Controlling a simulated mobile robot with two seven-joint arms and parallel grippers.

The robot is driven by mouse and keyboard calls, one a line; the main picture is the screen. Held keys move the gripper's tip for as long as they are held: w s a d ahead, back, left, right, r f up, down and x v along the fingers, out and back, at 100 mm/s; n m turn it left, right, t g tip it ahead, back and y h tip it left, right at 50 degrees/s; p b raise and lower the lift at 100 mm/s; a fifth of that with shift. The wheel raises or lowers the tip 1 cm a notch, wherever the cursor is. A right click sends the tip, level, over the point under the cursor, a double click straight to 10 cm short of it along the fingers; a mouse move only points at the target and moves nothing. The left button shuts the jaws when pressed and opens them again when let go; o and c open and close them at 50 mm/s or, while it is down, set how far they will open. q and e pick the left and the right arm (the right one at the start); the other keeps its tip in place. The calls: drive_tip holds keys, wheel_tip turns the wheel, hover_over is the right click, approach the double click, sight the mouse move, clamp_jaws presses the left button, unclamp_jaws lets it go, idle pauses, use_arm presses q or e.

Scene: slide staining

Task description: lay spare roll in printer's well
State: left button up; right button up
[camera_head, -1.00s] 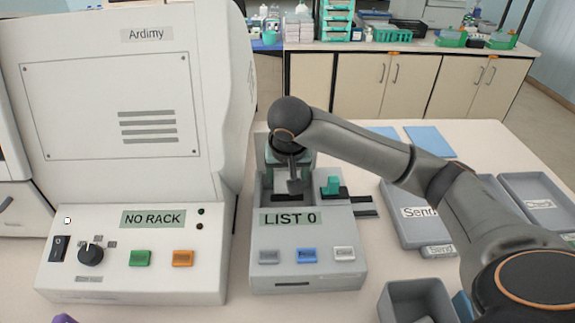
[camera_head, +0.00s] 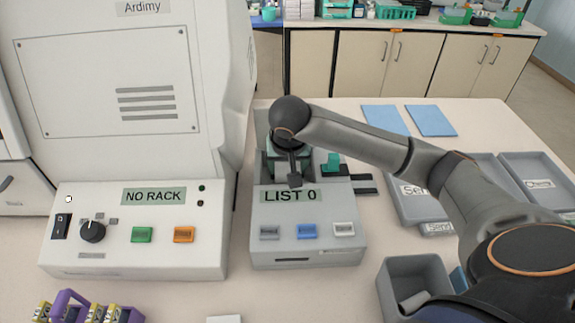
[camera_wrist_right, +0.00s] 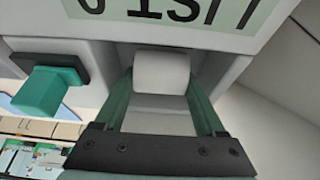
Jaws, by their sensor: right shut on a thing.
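The printer (camera_head: 258,222) is the grey box with a "LIST 0" display, standing right of the big white machine. My right gripper (camera_head: 290,166) points down over its well, behind the display. In the right wrist view the gripper's green fingers (camera_wrist_right: 160,100) are shut on a white roll (camera_wrist_right: 162,72) at their tips. The roll is near the well opening; I cannot tell whether it touches the bottom. In the head view my wrist hides the roll and much of the well. My left gripper is out of view.
A green tab (camera_head: 332,161) and dark rail sit at the printer's right. A grey bin (camera_head: 385,290) holding a whitish piece stands front right, with grey trays (camera_head: 545,190) beyond. A purple rack (camera_head: 62,300) is front left. The white machine (camera_head: 120,235) stands close left.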

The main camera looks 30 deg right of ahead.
drive_tip(key=shift+f, duration=0.55)
drive_tip(key=o, duration=1.4)
drive_tip(key=shift+v, duration=6.3)
